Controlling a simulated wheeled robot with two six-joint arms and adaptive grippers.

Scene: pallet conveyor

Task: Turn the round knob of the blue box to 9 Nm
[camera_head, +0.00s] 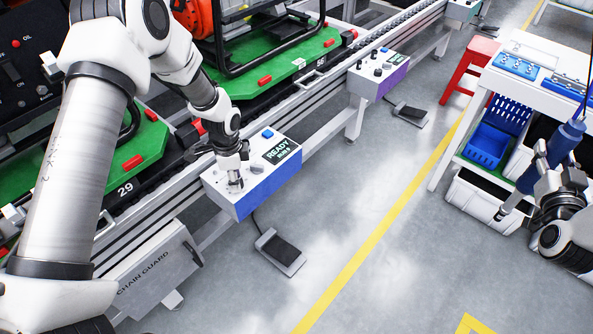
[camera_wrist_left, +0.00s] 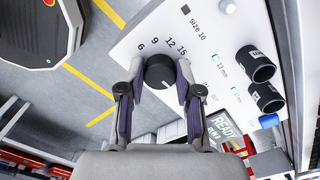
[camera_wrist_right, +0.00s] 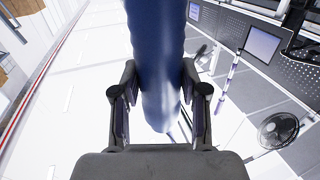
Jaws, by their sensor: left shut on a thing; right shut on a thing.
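The blue box (camera_head: 272,192) with a white top stands beside the conveyor. My left gripper (camera_head: 236,183) reaches down onto its top. In the left wrist view the round black knob (camera_wrist_left: 160,71) sits between the fingertips of my left gripper (camera_wrist_left: 160,82), which is shut on it. The scale 6, 9, 12, 15 shows around the knob; I cannot tell which number it points to. The box's screen (camera_head: 281,150) reads READY; its smaller line is unclear. My right gripper (camera_wrist_right: 157,98) is shut on a blue cylindrical tool (camera_wrist_right: 155,35), held at the right, near the white bench.
The box top also bears black sockets (camera_wrist_left: 262,80) and a blue button (camera_head: 268,134). A foot pedal (camera_head: 280,251) lies on the floor in front. A second box with a purple side (camera_head: 394,80) stands further along. The white bench (camera_head: 538,77) holds blue bins (camera_head: 488,145).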

